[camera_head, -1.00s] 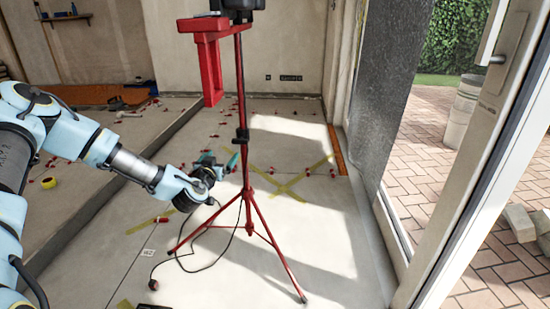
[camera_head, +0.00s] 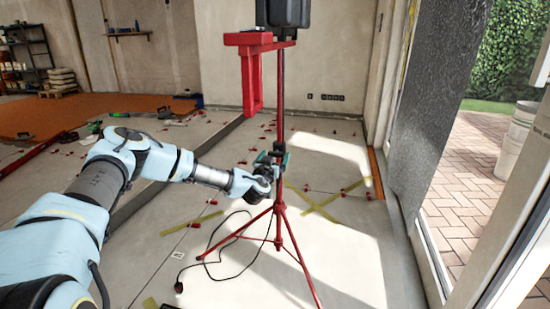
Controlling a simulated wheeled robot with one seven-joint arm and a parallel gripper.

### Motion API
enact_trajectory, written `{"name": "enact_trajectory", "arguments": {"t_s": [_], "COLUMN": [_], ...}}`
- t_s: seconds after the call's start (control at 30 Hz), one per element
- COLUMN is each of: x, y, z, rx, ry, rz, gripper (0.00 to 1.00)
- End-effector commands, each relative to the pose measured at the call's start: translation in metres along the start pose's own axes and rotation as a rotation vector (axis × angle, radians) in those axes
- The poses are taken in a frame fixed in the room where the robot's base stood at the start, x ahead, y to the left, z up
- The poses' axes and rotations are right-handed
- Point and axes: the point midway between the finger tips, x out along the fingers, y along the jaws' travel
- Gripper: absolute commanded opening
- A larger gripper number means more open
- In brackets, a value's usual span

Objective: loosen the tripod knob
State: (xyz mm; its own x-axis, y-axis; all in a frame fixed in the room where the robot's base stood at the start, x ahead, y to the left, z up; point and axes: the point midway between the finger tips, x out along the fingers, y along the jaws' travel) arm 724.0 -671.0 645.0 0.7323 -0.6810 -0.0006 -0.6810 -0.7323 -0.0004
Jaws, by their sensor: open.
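A red tripod (camera_head: 280,95) stands upright on the floor near the middle of the view, its legs spread. A dark clamp collar with the knob (camera_head: 279,148) sits partway up its pole. The knob itself is too small and too covered to make out. My gripper (camera_head: 275,158) is at the collar, reaching in from the left, with its teal fingers close to the pole. It is open. I cannot tell whether the fingers touch the knob or lie around it.
A black box (camera_head: 284,12) and a red bracket (camera_head: 254,75) are at the tripod's top. A black cable (camera_head: 222,250) lies by its legs. Yellow tape (camera_head: 320,205) and small red levelling clips mark the floor. An open door stands at right.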

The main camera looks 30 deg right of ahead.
Motion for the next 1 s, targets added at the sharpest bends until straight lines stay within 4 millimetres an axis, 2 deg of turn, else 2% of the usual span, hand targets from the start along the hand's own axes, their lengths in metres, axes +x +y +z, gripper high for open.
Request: {"name": "enact_trajectory", "arguments": {"t_s": [0.33, 1.0], "x": [0.0036, 0.0033], "y": [0.0002, 0.0000], "z": [-0.0005, -0.0004], "rx": [0.000, 0.000], "ry": [0.000, 0.000], "rz": [0.001, 0.000], "gripper": [0.99, 0.23]}}
